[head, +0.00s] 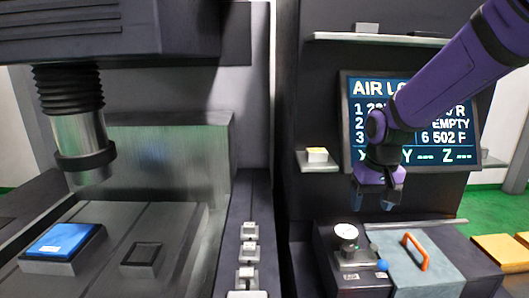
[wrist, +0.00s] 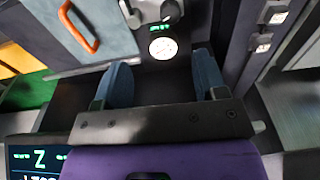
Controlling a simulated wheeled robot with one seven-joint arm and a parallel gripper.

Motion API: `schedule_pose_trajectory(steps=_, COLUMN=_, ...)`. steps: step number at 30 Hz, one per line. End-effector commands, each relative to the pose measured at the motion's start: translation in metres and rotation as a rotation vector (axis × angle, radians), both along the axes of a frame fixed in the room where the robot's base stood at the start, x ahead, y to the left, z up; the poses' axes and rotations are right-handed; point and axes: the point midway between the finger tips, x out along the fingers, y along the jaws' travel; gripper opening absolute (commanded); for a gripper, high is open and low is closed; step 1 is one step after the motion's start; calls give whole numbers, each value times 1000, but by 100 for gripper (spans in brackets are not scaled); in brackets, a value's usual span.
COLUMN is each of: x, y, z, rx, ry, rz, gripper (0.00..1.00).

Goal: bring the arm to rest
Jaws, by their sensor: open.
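My purple arm (head: 445,75) reaches in from the upper right in the head view. My gripper (head: 378,202) hangs in front of the lower edge of the display screen (head: 408,120), pointing down. In the wrist view my gripper (wrist: 160,80) shows two blue fingers spread apart, with nothing between them.
A grey lid with an orange handle (head: 415,250) lies below my gripper. A blue ball knob (head: 382,265) is beside it. A small shelf (head: 317,165) holds a yellow-topped block. At left, a machine head (head: 80,130) hangs over a blue-topped block (head: 62,240). Yellow panels (head: 500,250) stand at right.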

Motion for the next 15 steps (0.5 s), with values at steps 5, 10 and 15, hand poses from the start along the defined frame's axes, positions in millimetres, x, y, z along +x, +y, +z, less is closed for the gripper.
schedule_pose_trajectory(steps=5, x=-31, y=-12, z=37, rx=3, ry=-65, rz=0, gripper=66)
schedule_pose_trajectory(steps=10, x=-62, y=-22, z=64, rx=4, ry=-122, rz=4, gripper=66)
schedule_pose_trajectory(steps=15, x=-96, y=-31, z=87, rx=3, ry=-178, rz=5, gripper=66)
